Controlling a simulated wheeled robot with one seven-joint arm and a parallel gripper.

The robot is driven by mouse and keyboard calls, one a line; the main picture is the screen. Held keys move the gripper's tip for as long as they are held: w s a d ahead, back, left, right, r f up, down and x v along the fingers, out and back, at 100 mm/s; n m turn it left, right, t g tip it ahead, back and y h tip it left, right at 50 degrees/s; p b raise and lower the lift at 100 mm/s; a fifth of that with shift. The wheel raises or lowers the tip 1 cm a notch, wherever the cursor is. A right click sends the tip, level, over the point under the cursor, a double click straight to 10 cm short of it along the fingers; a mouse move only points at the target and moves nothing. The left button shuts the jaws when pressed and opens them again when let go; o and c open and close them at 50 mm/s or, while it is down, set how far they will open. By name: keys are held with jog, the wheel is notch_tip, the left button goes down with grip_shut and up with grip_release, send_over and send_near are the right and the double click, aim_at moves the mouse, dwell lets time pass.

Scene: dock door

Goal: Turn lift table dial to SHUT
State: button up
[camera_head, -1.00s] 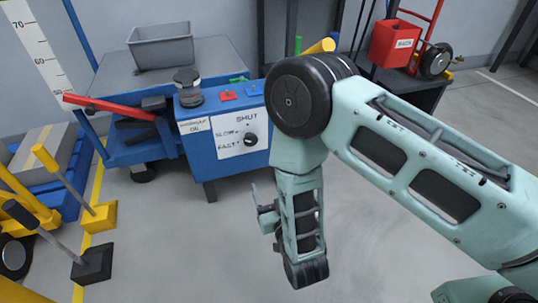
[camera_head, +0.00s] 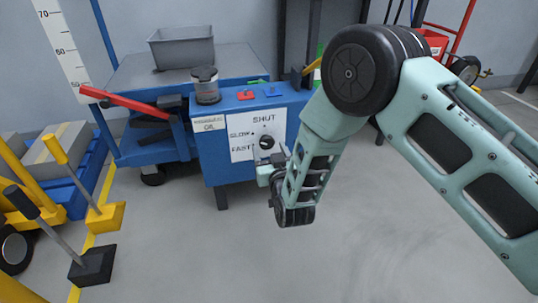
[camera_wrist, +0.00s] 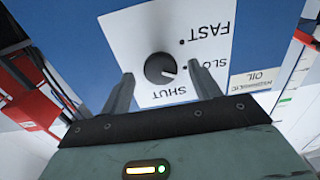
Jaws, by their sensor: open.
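The dial is a round black knob (camera_head: 267,142) on a white panel (camera_head: 243,146) on the front of the blue lift table (camera_head: 209,150). The panel reads SHUT, SLOW and FAST. In the wrist view the picture is upside down; the dial (camera_wrist: 160,68) has a small light mark that points toward the SLOW side, not toward SHUT. My gripper (camera_wrist: 162,72) is open, with one finger on each side of the dial in that view. No contact with the dial shows. In the head view my gripper (camera_head: 270,175) is just below and in front of the dial, its fingers partly hidden.
A red lever (camera_head: 124,102) sticks out left of the panel. A jar (camera_head: 205,86) and red and blue pieces sit on the blue top, with a grey bin (camera_head: 181,47) behind. Yellow-handled gear (camera_head: 105,215) stands at left. The floor in front is clear.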

jog(key=shift+w+a, duration=0.2)
jog(key=shift+w, duration=0.45)
jog(key=c, duration=1)
jog(key=shift+o, duration=0.3)
jog(key=shift+m, duration=0.3)
jog(key=m+p, duration=0.2)
jog(key=m, duration=0.3)
jog(key=shift+r, duration=0.1)
jog(key=m+p, duration=0.2)
jog(key=m, duration=0.4)
jog(key=shift+a+p, duration=0.1)
jog(key=shift+p, duration=0.2)
jog(key=shift+s+m, duration=0.1)
jog(key=shift+m, duration=0.2)
